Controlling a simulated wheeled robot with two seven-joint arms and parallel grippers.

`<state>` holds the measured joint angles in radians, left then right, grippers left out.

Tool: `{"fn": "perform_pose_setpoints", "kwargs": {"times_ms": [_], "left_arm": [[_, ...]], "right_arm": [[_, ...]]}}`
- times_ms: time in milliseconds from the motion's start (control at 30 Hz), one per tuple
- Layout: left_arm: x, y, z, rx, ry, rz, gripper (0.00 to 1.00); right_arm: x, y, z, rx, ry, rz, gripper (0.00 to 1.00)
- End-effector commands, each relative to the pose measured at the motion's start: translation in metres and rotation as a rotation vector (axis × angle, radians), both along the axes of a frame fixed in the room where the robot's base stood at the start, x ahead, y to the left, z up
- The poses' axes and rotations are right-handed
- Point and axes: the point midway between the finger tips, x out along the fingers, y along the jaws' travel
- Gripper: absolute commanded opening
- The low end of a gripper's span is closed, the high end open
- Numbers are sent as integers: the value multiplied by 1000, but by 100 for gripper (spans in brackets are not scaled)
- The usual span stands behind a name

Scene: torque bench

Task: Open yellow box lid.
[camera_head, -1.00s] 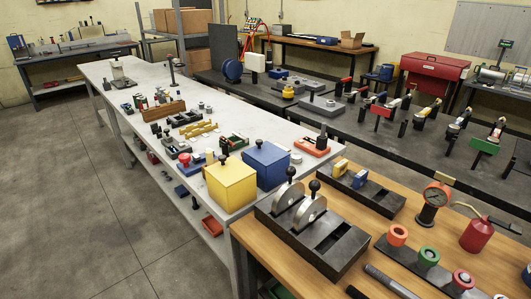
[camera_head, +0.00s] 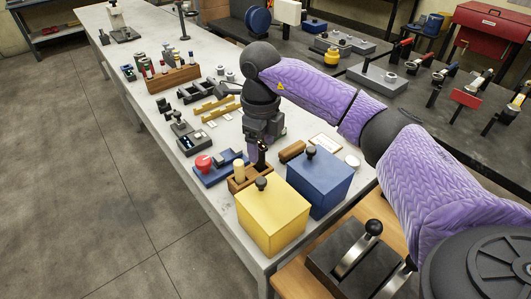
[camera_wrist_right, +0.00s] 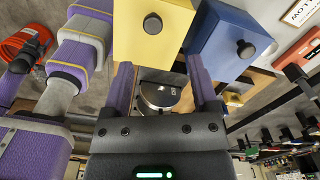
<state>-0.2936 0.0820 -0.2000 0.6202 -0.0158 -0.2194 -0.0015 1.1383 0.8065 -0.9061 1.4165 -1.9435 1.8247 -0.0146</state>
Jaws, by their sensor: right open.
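The yellow box (camera_head: 272,222) stands on the near end of the light bench, with a black knob (camera_head: 261,184) on its top. Its lid looks closed. In the right wrist view the yellow box (camera_wrist_right: 140,40) and its knob (camera_wrist_right: 152,23) lie at the top, ahead of the fingers. My right gripper (camera_head: 256,158) points down over the bench just behind the yellow box in the head view. In the wrist view its two purple fingers are spread apart with nothing held between them (camera_wrist_right: 161,78). My left gripper is not in view.
A blue box (camera_head: 320,182) with a black knob stands right beside the yellow one. A wooden block holder (camera_head: 238,184) and a blue base with a red button (camera_head: 204,164) are close to the gripper. The wooden table with levers is at the front right.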

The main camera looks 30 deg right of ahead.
Motion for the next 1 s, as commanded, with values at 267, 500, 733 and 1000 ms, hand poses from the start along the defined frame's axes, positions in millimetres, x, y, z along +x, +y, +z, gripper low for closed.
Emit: {"fn": "perform_pose_setpoints", "kwargs": {"times_ms": [267, 500, 733, 1000], "left_arm": [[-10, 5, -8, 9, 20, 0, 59], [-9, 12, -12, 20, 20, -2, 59], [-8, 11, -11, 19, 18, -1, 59], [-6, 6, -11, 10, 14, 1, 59]], "right_arm": [[-1, 1, -64, 1, 5, 0, 76], [-1, 1, -95, 2, 2, 0, 76], [-1, 1, -96, 3, 1, 1, 76], [-1, 1, -96, 3, 0, 1, 23]]}}
